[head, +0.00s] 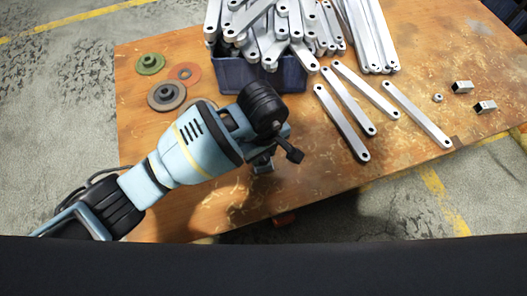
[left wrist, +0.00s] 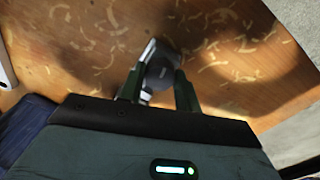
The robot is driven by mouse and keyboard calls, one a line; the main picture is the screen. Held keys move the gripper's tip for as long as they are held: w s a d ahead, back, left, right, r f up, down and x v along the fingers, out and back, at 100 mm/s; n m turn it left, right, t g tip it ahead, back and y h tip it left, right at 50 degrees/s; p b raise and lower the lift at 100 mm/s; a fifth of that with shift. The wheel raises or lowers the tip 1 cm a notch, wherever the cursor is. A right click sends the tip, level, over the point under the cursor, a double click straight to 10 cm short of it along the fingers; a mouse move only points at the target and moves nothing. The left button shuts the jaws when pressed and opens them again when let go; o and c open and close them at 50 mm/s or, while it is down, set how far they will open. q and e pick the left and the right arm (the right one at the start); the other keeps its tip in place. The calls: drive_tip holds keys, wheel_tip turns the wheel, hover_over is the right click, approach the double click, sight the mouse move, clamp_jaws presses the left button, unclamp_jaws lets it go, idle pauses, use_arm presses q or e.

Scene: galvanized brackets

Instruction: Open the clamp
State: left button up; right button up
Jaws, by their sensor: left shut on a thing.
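My left arm reaches in from the left over the wooden table's near edge. My left gripper (head: 270,152) is at the table's near side, partly hidden under my wrist. In the left wrist view its two fingers (left wrist: 158,88) stand on either side of a grey metal clamp (left wrist: 160,62) and are shut on it. In the head view little of the clamp (head: 263,165) shows below the wrist, with a dark knobbed piece to its right. How far the clamp is open cannot be told. My right gripper is not in view.
A blue bin (head: 232,76) heaped with galvanized brackets stands behind my gripper. Several loose brackets (head: 341,122) lie to the right. Grinding discs (head: 167,97) lie at the left. Two small square metal pieces (head: 462,87) and a nut (head: 437,97) lie far right. The wooden table (head: 400,145) is bare at front right.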

use_arm(q)
drive_tip(key=n+p, duration=0.1)
drive_tip(key=n, duration=0.2)
drive_tip(key=shift+r+n+p, duration=0.15)
drive_tip(key=shift+n+p, duration=0.2)
drive_tip(key=shift+n, duration=0.05)
drive_tip(key=shift+n+p, duration=0.55)
drive_tip(key=shift+n, duration=0.45)
drive_tip(key=n+p, duration=0.2)
drive_tip(key=n, duration=0.2)
drive_tip(key=shift+n, duration=0.4)
drive_tip(key=n+p, duration=0.2)
drive_tip(key=n, duration=0.1)
drive_tip(key=shift+n, duration=0.3)
drive_tip(key=shift+f+n, duration=0.2)
drive_tip(key=shift+n, duration=0.7)
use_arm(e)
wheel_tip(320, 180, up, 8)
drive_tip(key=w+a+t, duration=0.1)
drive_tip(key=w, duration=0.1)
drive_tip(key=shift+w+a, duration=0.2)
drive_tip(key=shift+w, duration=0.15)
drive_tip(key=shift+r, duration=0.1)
use_arm(q)
drive_tip(key=o, duration=0.9)
